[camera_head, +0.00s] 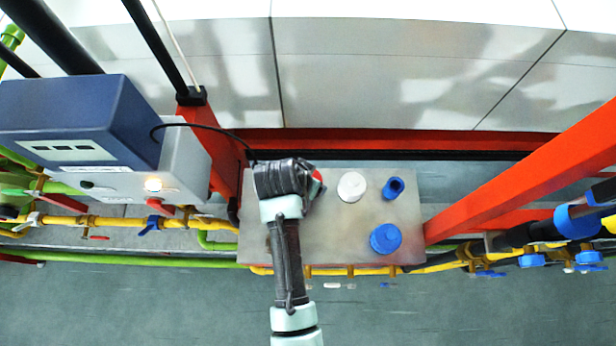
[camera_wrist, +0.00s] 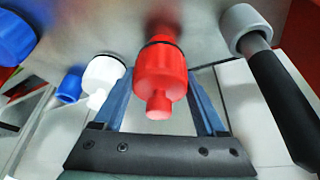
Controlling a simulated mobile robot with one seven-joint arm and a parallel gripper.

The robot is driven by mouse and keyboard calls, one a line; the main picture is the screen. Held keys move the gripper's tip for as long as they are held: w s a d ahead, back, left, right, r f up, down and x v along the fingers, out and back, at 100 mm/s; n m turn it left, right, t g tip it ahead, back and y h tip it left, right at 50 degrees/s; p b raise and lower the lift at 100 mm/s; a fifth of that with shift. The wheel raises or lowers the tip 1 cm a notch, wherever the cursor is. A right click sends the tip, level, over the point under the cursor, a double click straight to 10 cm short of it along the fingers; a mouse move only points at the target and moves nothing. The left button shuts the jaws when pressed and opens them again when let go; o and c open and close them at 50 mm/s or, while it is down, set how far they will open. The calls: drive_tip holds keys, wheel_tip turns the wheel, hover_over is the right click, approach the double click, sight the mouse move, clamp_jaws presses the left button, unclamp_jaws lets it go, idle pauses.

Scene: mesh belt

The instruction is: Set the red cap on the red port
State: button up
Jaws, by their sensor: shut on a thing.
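The red cap (camera_wrist: 160,72) is between the two blue fingers of my gripper (camera_wrist: 163,98) in the wrist view, its narrow knob toward the camera. My gripper is shut on it. A dark ring shows at its far end, close to the metal plate. I cannot tell whether it touches a port; the red port is not clearly seen. In the head view my gripper (camera_head: 312,190) is over the left part of the plate, and only a bit of red (camera_head: 317,178) shows beside it.
The metal plate (camera_head: 340,245) carries a white piece (camera_head: 351,187), a blue open ring (camera_head: 393,187) and a larger blue piece (camera_head: 386,239) right of my gripper. A blue control box (camera_head: 80,120) stands left. A red beam (camera_head: 530,175) slants at right.

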drive_tip(key=shift+f+b, duration=0.35)
drive_tip(key=shift+f, duration=0.4)
drive_tip(key=shift+f, duration=0.6)
idle(1.3)
drive_tip(key=o, duration=1.1)
drive_tip(key=p+v, duration=0.5)
drive_tip(key=shift+s+a+r+p, duration=0.1)
drive_tip(key=shift+r+p, duration=0.3)
drive_tip(key=p+v, duration=0.1)
drive_tip(key=v, duration=0.4)
drive_tip(key=shift+s, duration=0.15)
